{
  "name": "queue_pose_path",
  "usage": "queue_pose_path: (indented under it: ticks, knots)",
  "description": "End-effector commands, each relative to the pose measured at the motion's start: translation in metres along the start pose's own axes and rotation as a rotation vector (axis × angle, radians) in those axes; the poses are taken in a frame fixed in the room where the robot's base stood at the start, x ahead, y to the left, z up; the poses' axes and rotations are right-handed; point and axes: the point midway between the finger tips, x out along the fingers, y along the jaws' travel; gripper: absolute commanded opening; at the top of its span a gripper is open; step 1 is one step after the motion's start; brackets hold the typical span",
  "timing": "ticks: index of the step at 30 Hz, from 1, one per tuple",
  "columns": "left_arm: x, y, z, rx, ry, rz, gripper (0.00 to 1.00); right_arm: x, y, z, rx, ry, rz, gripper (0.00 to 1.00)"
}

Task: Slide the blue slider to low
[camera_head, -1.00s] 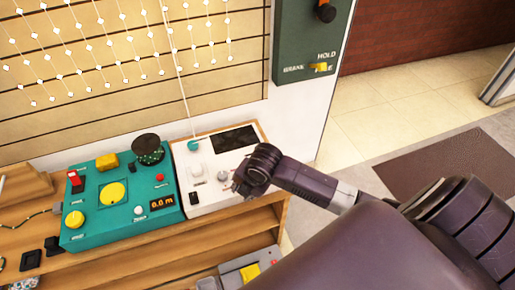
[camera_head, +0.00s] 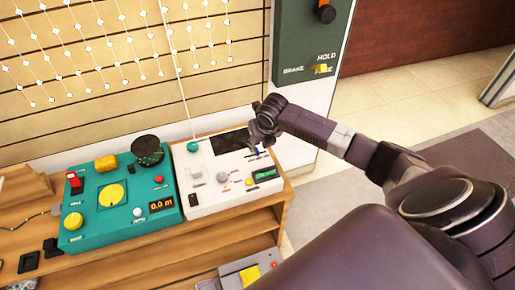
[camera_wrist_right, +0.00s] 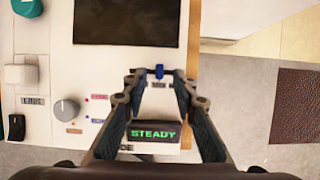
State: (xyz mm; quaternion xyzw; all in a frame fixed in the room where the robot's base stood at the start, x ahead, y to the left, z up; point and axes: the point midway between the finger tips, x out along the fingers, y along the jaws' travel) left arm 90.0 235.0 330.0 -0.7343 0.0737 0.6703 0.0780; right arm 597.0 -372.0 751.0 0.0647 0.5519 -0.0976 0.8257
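The blue slider (camera_wrist_right: 159,71) is a small knob on the white control panel (camera_head: 207,207), just below its dark screen (camera_wrist_right: 126,22). It also shows in the head view (camera_head: 258,152), close beside my right gripper (camera_head: 262,138). In the right wrist view my right gripper (camera_wrist_right: 157,76) is open, with one fingertip on each side of the blue slider. I cannot tell whether either fingertip touches it. The small lettering by the slider is too blurred to read. My left gripper is not in view.
A display reading STEADY (camera_wrist_right: 154,133) lies below the slider. A teal panel (camera_head: 92,222) adjoins the white one. A green brake box (camera_head: 300,42) hangs behind.

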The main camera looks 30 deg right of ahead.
Motion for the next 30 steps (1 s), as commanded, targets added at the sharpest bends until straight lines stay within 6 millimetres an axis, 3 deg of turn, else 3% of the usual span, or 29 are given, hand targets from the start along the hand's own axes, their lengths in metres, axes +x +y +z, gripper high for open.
queue_pose_path:
  ticks: [7, 19, 26, 30]
  knots:
    - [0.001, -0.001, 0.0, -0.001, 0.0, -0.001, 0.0, 0.028, 0.0, 0.0, 0.003, 0.001, 0.0, 0.26]
    - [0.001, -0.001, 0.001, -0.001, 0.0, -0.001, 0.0, 0.034, 0.0, 0.0, 0.0, -0.001, 0.0, 0.26]
    - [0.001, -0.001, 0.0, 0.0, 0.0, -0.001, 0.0, 0.034, 0.0, 0.0, 0.001, 0.0, 0.0, 0.02]
    - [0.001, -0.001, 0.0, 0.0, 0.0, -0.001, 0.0, 0.034, 0.0, 0.0, 0.001, 0.0, 0.0, 0.0]
